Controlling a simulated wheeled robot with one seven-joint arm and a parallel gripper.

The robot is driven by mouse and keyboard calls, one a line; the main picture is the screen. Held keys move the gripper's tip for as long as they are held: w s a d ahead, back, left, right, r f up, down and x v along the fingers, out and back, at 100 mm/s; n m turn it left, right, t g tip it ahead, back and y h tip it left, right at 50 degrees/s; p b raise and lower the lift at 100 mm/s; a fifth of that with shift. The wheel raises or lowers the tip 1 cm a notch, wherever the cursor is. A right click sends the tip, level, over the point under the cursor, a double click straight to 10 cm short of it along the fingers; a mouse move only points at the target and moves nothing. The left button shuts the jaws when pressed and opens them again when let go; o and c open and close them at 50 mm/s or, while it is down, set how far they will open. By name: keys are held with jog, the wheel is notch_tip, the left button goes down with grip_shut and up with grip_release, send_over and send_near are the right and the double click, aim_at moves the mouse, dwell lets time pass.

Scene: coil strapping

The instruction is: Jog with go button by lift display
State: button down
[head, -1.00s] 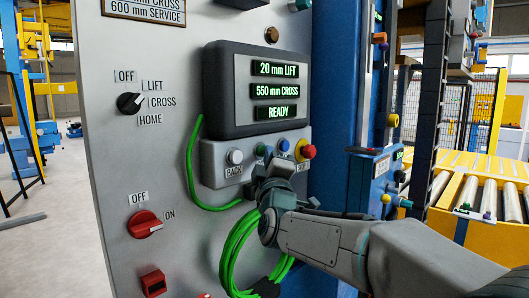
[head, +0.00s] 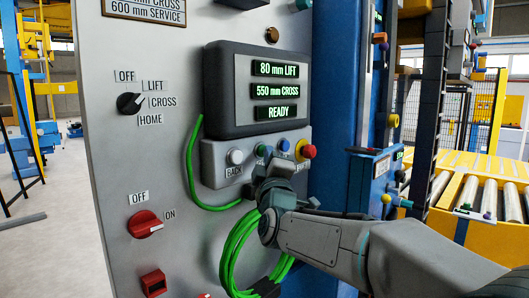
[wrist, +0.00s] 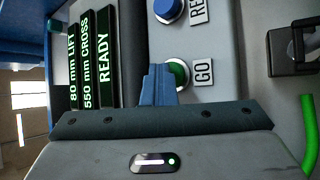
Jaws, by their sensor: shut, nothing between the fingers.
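The display (head: 270,92) on the grey panel reads 80 mm LIFT, 550 mm CROSS and READY. The same lines show sideways in the wrist view (wrist: 87,60). The green GO button (wrist: 181,74) sits beside its label, partly hidden behind my fingers. In the head view the green button (head: 263,150) shows just above my gripper (head: 267,168). My gripper is shut and empty, its blue fingertips (wrist: 158,75) at the GO button. I cannot tell whether they touch it. A black selector knob (head: 130,103) has OFF, LIFT, CROSS and HOME around it.
The button box (head: 215,165) also carries a white BACK button (head: 235,157), a blue button (head: 284,145) and a red knob on yellow (head: 308,151). A coiled green cable (head: 235,255) hangs below my gripper. A red switch (head: 145,224) is lower left.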

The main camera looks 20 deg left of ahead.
jog(key=shift+f, duration=0.1)
jog(key=shift+s+d+b, duration=0.3)
jog(key=shift+d+b, duration=0.45)
jog(key=shift+d, duration=0.05)
jog(key=shift+d, duration=0.1)
jog(key=d+b, duration=0.1)
jog(key=s+d+b, duration=0.1)
jog(key=d, duration=0.1)
jog(key=s+d+b, duration=0.1)
jog(key=shift+d+b, duration=0.2)
jog(key=shift+b, duration=0.1)
